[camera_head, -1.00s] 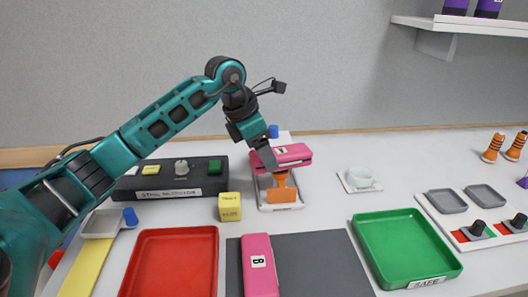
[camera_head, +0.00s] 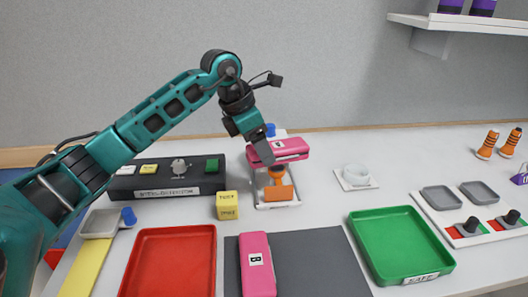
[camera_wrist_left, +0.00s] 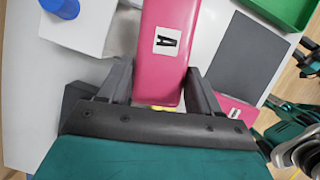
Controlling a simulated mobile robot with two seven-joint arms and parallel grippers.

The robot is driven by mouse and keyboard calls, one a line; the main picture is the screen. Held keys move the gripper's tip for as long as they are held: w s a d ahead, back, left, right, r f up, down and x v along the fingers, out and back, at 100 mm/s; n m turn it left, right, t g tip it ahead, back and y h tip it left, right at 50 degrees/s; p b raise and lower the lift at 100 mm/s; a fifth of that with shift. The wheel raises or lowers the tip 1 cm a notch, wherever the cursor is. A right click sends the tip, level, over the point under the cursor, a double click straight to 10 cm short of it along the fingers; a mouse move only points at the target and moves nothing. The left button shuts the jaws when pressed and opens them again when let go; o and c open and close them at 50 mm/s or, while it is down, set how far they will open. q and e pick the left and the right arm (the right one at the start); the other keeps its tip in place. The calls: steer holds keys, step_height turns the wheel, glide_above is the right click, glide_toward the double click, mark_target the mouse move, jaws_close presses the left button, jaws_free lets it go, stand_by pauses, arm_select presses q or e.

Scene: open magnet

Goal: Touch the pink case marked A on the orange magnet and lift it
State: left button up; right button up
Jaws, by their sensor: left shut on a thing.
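The pink case marked A (camera_head: 285,149) is at the orange magnet (camera_head: 279,191), over its upper part; I cannot tell whether they touch. The magnet stands on a white base (camera_head: 262,203). My left gripper (camera_head: 264,158) is shut on the case near its left end. In the left wrist view the case (camera_wrist_left: 167,75) lies between the two fingers (camera_wrist_left: 160,90), with its A label facing the camera. The orange magnet is hidden in that view.
A second pink case marked B (camera_head: 257,275) lies on a dark grey mat (camera_head: 305,255). A red tray (camera_head: 172,232) and a green tray (camera_head: 405,278) flank the mat. A yellow cube (camera_head: 227,206) stands near a black detector box (camera_head: 170,187). A white cup (camera_head: 356,173) is to the right.

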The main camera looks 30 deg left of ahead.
arm_select(q)
steer(key=shift+r, duration=0.1)
stand_by(0.8)
steer(key=shift+r+p, duration=0.95)
steer(key=shift+r, duration=2.25)
